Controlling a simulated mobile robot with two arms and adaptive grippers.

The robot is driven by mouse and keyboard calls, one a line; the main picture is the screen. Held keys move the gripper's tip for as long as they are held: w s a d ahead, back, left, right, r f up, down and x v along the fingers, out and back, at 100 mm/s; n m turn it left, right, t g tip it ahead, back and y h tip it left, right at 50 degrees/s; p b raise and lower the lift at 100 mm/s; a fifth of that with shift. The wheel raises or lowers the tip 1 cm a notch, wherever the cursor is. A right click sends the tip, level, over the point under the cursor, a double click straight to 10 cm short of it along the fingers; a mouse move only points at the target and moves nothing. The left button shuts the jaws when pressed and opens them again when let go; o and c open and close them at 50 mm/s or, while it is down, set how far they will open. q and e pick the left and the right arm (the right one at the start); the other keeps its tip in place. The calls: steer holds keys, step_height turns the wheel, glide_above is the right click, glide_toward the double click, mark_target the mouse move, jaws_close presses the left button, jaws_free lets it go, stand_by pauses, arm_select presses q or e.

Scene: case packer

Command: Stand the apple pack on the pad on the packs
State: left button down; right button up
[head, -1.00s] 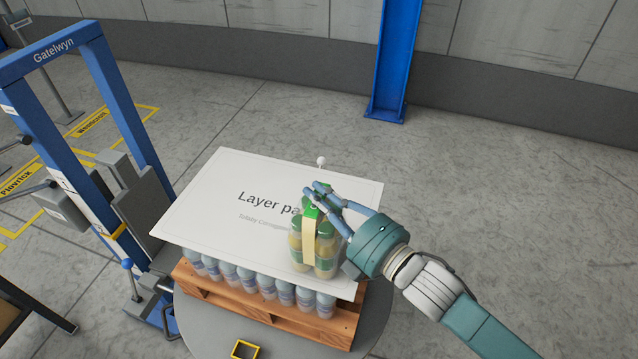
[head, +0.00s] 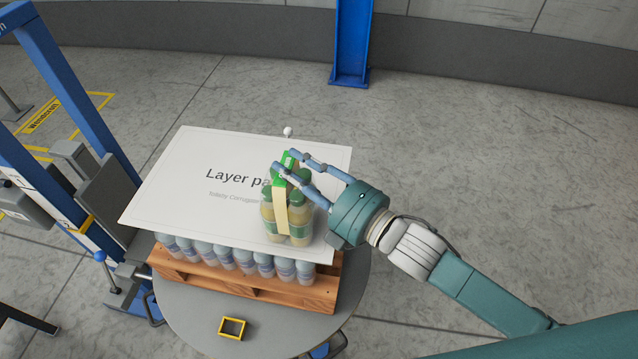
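The apple pack (head: 268,215), several bottles of pale yellow juice with green caps, a tan band and a green top strip, stands upright on the white layer pad (head: 180,180), near its front right corner. The pad lies flat on a layer of grey-blue bottle packs (head: 225,255). My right gripper (head: 284,160) comes in from the right over the pack's top. Its fingers are spread to either side of the green strip and look open. My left gripper is not in view.
The packs rest on a wooden pallet (head: 245,287) on a round grey turntable (head: 190,322). A yellow square frame (head: 232,328) lies at its front. A blue machine frame (head: 62,90) stands at the left. The floor to the right is clear, apart from my arm.

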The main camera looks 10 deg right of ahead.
steer(key=b+v, duration=0.2)
steer(key=v, duration=0.8)
steer(key=shift+b, duration=0.35)
